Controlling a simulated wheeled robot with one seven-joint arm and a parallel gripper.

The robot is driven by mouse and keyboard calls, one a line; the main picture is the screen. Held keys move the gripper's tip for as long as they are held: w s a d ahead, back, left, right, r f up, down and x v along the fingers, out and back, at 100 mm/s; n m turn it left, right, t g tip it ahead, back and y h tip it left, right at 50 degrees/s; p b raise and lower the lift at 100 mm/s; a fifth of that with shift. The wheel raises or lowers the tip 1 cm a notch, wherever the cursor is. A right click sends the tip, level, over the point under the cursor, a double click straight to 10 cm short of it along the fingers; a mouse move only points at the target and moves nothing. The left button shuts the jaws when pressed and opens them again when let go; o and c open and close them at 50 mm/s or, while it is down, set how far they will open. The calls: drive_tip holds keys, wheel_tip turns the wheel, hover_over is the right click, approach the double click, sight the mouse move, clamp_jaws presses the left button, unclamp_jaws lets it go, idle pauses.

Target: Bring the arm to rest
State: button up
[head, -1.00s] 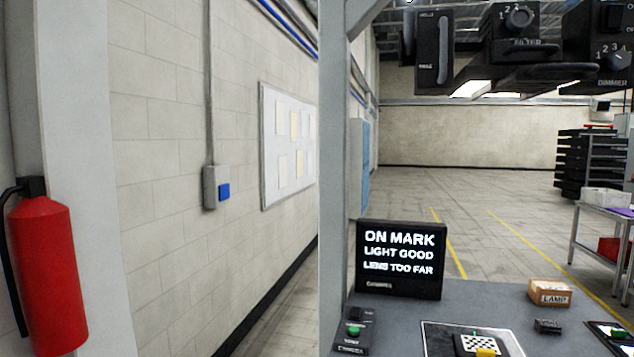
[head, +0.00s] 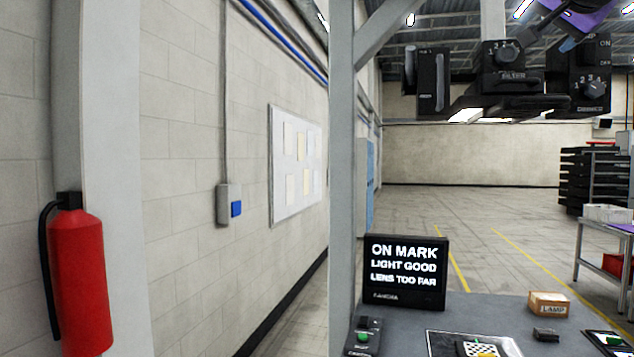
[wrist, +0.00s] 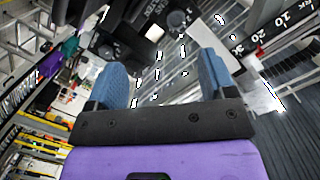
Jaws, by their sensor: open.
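My gripper (wrist: 160,75) shows in the wrist view as two blue fingers held well apart, with nothing between them, in front of a dark bar and a purple body. In the head view, part of my gripper (head: 572,40) shows at the top right, by the dimmer box (head: 583,85); whether they touch cannot be told.
Black filter (head: 512,80) and slider (head: 432,80) units hang over the grey bench (head: 400,335). A screen (head: 405,272) reads "ON MARK, LIGHT GOOD, LENS TOO FAR". A lamp box (head: 548,304) stands on the bench. A fire extinguisher (head: 80,280) is at the left.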

drive_tip(key=s+a+f+n+g+y, duration=0.1)
drive_tip(key=s+a+f+n+g, duration=0.2)
drive_tip(key=s+f, duration=0.5)
drive_tip(key=s+a+f+n+g+y, duration=0.1)
drive_tip(key=s+a+f+n+g, duration=0.3)
drive_tip(key=f, duration=1.7)
drive_tip(key=s+a+f+n+g+y, duration=0.2)
drive_tip(key=s+a+f+n+g, duration=0.1)
drive_tip(key=s+f, duration=0.8)
wheel_tip(320, 180, down, 4)
drive_tip(key=shift+s+a+r+n+g, duration=0.15)
drive_tip(key=shift+s+a+n+g, duration=0.1)
drive_tip(key=shift+s+n+g, duration=0.2)
drive_tip(key=shift+w, duration=0.15)
